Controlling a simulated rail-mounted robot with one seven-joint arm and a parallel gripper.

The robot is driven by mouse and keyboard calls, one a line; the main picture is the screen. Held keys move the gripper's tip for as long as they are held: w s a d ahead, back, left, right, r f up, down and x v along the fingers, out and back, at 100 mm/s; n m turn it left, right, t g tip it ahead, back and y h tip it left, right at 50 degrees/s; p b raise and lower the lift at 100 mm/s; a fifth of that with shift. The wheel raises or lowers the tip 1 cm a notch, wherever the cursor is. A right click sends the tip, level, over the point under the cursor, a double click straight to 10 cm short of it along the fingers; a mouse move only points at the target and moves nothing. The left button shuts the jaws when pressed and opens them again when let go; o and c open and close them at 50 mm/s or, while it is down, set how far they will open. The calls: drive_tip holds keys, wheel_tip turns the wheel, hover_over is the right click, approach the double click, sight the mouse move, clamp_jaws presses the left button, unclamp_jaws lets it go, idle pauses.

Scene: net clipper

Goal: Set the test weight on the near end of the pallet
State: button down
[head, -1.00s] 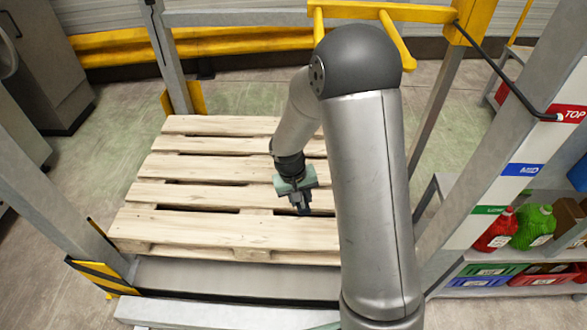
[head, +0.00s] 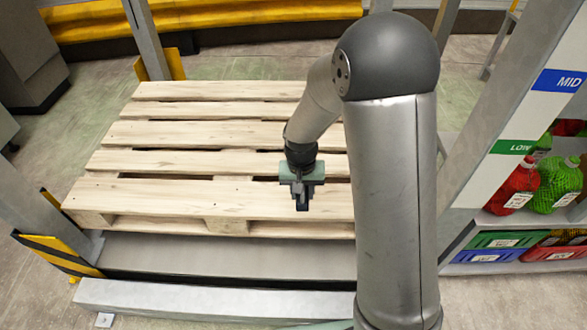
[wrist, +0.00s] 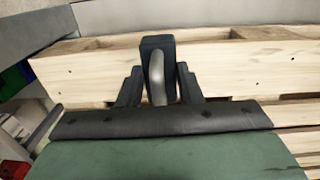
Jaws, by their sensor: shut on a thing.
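The pallet (head: 150,197) is pale slatted wood, and its near edge faces me in the head view. My gripper (head: 302,187) hangs over the near board, right of the pallet's middle. In the wrist view, my gripper (wrist: 158,88) is shut on the test weight (wrist: 157,46), a dark block with a grey handle between the dark fingers. The weight also shows as a small dark shape under my gripper in the head view (head: 303,202). Pale pallet boards lie behind it in the wrist view. I cannot tell whether the weight touches the board.
The rest of the visible pallet top is bare. My arm hides its right side. A shelf rack (head: 500,170) at the right holds red and green net bags (head: 556,185) above coloured crates (head: 500,240). A striped post guard (head: 57,254) stands at the near left.

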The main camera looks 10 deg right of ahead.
drive_tip(key=w+d+f+b, duration=0.1)
drive_tip(key=w+d+f, duration=0.1)
drive_tip(key=w+f, duration=0.1)
drive_tip(key=w+d+f, duration=0.2)
drive_tip(key=w, duration=0.2)
drive_tip(key=w+d+f+b, duration=0.1)
drive_tip(key=w+f, duration=0.2)
drive_tip(key=w, duration=0.1)
drive_tip(key=shift+d+f+b, duration=0.3)
drive_tip(key=shift+d+b, duration=0.05)
drive_tip(key=shift+d, duration=0.05)
drive_tip(key=shift+w+d+f+b, duration=0.1)
drive_tip(key=shift+w+f+b, duration=0.15)
drive_tip(key=shift+f, duration=0.75)
drive_tip(key=shift+w+d+f+b, duration=0.1)
drive_tip(key=shift+f+b, duration=0.15)
drive_tip(key=shift+f, duration=0.75)
drive_tip(key=shift+f, duration=0.2)
drive_tip(key=c, duration=1)
unclamp_jaws()
